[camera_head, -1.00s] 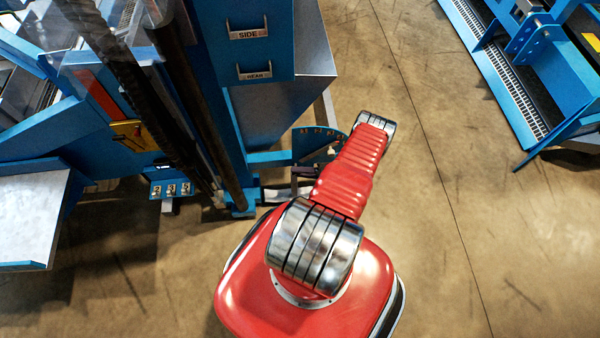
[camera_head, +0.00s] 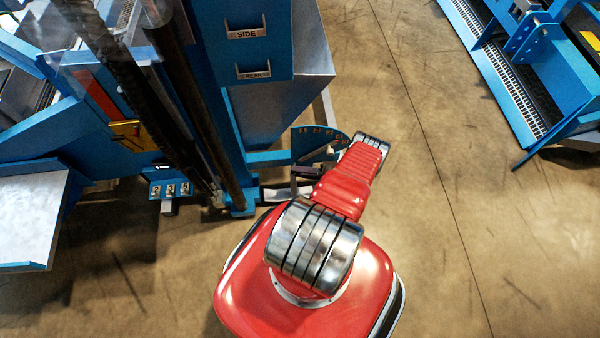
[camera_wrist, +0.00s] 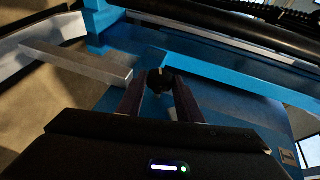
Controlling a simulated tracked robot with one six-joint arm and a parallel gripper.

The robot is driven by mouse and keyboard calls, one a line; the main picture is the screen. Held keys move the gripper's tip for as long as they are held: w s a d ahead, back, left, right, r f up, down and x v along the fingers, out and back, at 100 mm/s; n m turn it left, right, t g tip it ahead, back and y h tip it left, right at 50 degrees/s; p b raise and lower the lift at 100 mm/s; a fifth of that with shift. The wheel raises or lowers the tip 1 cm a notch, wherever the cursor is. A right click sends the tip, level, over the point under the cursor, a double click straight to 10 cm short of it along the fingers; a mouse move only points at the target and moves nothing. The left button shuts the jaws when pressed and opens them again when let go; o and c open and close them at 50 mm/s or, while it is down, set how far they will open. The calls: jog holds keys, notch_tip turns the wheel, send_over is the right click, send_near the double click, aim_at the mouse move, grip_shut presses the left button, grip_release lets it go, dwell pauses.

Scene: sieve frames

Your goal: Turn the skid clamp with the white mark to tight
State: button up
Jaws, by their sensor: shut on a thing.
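In the wrist view the two fingers of my gripper (camera_wrist: 159,84) are shut on a small dark knob-like part (camera_wrist: 156,77), which looks like a clamp handle. Its lower end is hidden between the fingers. In the head view a dark blue quadrant plate (camera_head: 310,142) with small orange marks stands at the foot of the blue machine, beside my red arm. A small pale spot (camera_head: 331,150) shows on it; I cannot tell if it is the white mark. The gripper's hold is not clear in the head view.
The blue machine (camera_head: 210,50) carries plates reading SIDE (camera_head: 247,34) and REAR (camera_head: 254,75). In the wrist view a grey bar (camera_wrist: 80,64) lies left of the fingers and a blue beam (camera_wrist: 225,78) runs behind them. Open floor (camera_head: 430,220) lies to the right.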

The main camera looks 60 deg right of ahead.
jog(key=o, duration=0.6)
jog(key=shift+d, duration=0.3)
jog(key=o, duration=0.4)
jog(key=shift+a, duration=0.2)
jog(key=shift+o, duration=0.2)
jog(key=shift+s, duration=0.1)
jog(key=v, duration=1.3)
jog(key=shift+s, duration=0.3)
jog(key=shift+d, duration=0.1)
